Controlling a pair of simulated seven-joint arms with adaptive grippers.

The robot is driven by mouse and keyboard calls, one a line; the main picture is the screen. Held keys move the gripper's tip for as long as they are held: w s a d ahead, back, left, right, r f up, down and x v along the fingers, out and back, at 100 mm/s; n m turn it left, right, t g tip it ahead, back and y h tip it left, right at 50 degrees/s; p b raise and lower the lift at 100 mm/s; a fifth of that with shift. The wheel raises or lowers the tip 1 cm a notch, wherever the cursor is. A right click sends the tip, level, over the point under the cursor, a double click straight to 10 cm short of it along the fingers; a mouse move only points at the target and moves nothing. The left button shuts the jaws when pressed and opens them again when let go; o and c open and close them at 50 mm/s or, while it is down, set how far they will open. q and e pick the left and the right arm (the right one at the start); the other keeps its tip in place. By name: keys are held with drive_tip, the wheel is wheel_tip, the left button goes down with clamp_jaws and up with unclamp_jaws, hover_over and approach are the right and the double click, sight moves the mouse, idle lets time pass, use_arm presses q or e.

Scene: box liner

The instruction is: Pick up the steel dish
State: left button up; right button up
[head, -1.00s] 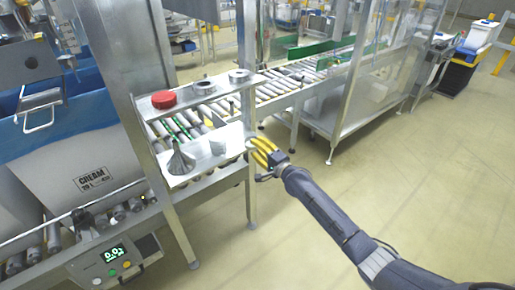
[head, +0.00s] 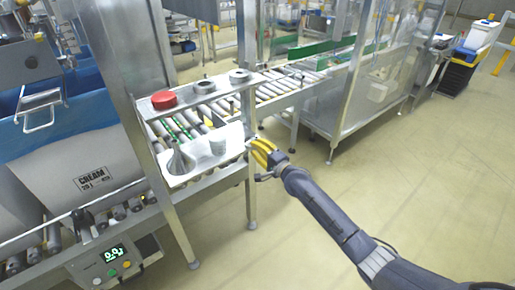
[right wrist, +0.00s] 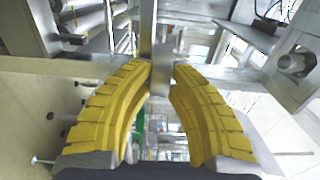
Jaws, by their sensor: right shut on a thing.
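My right gripper (head: 256,146), with yellow ribbed fingers, is at the right end of the lower shelf (head: 204,160) in the head view. In the right wrist view its fingertips (right wrist: 160,80) are shut on a narrow grey metal piece, seen edge-on, which I take to be the steel dish (right wrist: 160,70). In the head view the fingers and the shelf end hide most of the dish. I cannot tell whether it still touches the shelf. My left gripper is not in view.
A metal funnel (head: 179,160) and a pale grey cylinder (head: 218,145) stand on the lower shelf. The upper shelf holds a red lid (head: 164,100) and two grey rings (head: 240,76). A roller conveyor (head: 285,85) runs behind.

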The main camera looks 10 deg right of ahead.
drive_tip(key=shift+r, duration=0.1)
clamp_jaws()
drive_tip(key=shift+r, duration=1.15)
drive_tip(key=s+d+r, duration=0.2)
drive_tip(key=s+d, duration=0.1)
drive_tip(key=s, duration=0.3)
drive_tip(key=s+d+r, duration=0.3)
drive_tip(key=s, duration=0.3)
drive_tip(key=shift+s+d, duration=0.2)
drive_tip(key=shift+s, duration=0.05)
